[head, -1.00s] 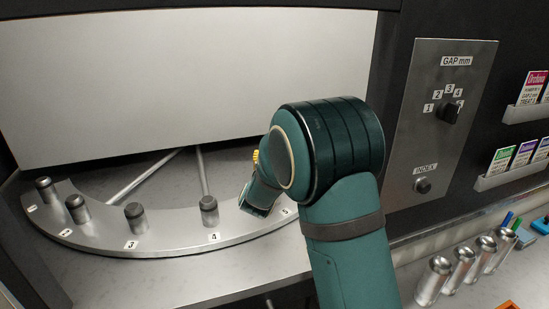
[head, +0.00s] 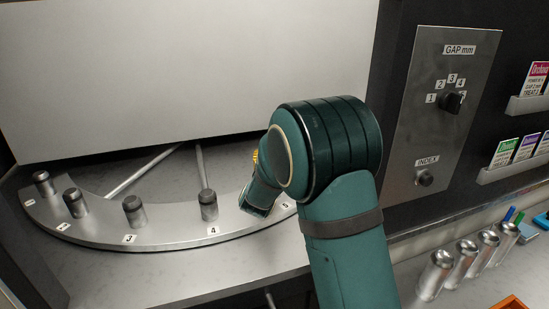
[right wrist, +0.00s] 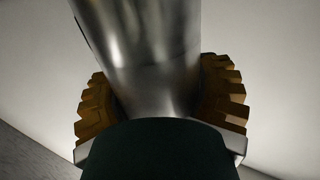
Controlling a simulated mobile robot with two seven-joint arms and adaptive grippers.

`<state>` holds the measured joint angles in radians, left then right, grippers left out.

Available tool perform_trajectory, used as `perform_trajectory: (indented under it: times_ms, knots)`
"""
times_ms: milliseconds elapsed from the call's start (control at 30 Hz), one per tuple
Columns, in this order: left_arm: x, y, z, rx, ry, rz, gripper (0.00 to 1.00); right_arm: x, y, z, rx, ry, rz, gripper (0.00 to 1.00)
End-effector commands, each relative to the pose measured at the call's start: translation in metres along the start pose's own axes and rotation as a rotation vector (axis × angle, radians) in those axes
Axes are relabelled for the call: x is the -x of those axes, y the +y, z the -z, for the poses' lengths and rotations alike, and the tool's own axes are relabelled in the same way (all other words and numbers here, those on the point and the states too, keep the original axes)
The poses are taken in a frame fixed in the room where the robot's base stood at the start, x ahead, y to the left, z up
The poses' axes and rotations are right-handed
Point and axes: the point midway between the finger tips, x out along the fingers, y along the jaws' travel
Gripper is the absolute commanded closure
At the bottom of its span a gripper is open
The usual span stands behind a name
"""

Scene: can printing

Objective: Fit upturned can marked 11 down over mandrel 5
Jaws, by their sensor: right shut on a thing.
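In the right wrist view my right gripper (right wrist: 160,108) is shut on a bare silver can (right wrist: 145,45), its yellow ribbed pads on either side. No number shows on the can there. In the head view my right arm hides the can and most of the gripper; a bit of yellow pad (head: 255,156) shows at the wrist, above the label 5 on the curved plate (head: 170,240). Mandrel 5 is hidden behind the arm, so I cannot tell whether the can is over it. My left gripper is not in view.
Dark-capped mandrels 1 to 4 stand along the plate, with mandrel 4 (head: 209,205) closest to my arm. A white panel (head: 180,75) is behind. Right are a control panel (head: 443,110) and several silver cans (head: 435,275) on the bench.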

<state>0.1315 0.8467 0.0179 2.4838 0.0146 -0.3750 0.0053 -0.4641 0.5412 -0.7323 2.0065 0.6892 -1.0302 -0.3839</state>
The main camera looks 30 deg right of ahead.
Motion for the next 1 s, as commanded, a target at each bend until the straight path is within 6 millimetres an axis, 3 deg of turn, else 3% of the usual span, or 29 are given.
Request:
perform_trajectory:
  times_ms: [933, 967, 1000]
  knots:
    - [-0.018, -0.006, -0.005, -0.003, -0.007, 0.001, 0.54, 0.0, 0.0, -0.022, 0.0, 0.0, 0.0, 0.45]
    - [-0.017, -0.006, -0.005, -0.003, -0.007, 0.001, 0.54, 0.0, 0.0, -0.022, 0.0, 0.0, 0.0, 0.23]
    - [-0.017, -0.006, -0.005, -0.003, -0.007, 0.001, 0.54, 0.0, 0.0, -0.021, 0.0, 0.0, 0.0, 0.09]
